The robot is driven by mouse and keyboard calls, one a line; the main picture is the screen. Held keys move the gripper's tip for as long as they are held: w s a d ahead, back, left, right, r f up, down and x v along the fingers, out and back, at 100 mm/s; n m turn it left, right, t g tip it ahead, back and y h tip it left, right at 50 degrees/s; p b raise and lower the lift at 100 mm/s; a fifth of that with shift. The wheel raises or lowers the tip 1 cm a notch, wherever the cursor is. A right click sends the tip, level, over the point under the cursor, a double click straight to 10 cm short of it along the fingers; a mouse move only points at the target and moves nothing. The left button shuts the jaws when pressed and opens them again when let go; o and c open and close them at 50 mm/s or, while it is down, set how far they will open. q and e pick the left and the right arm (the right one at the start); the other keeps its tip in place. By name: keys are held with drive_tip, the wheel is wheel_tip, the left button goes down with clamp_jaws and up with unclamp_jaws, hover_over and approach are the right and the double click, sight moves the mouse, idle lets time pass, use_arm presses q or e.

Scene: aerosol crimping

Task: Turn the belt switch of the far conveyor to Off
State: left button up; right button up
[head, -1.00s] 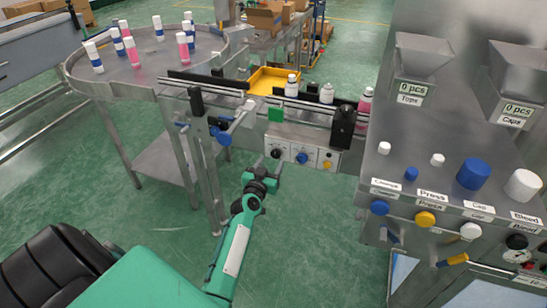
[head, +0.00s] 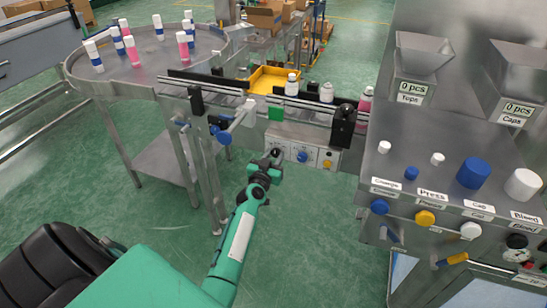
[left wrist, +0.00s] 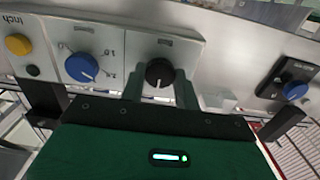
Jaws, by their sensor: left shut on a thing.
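The black belt switch (left wrist: 158,73) is a round knob with a white pointer line, on a pale panel (left wrist: 118,42). In the left wrist view its pointer runs down the picture, toward my gripper. In the head view the panel (head: 316,165) hangs under the conveyor (head: 215,88). My left gripper (head: 272,157) is at the panel's left end in the head view and mostly covers the switch there. In the left wrist view the left gripper (left wrist: 159,88) has one finger on each side of the switch and is shut on it. My right gripper is not in view.
A blue dial (left wrist: 82,67) and a yellow button (left wrist: 18,44) sit beside the switch. A blue-handled clamp (head: 224,136) juts out near my left arm. The crimping bench (head: 415,165) stands at right. Bottles stand on the round table (head: 115,85).

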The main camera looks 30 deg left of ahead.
use_arm(q)
drive_tip(key=shift+n, duration=1.6)
drive_tip(key=shift+n+p, duration=0.3)
drive_tip(key=shift+n, duration=0.7)
drive_tip(key=n, duration=0.3)
drive_tip(key=shift+f+n, duration=0.1)
drive_tip(key=shift+n, duration=0.8)
drive_tip(key=o, duration=0.9)
drive_tip(key=shift+o, duration=0.4)
drive_tip(key=shift+s, duration=0.1)
drive_tip(key=shift+s+d, duration=0.1)
drive_tip(key=shift+s, duration=0.1)
drive_tip(key=v, duration=1.3)
drive_tip(key=shift+b, duration=0.35)
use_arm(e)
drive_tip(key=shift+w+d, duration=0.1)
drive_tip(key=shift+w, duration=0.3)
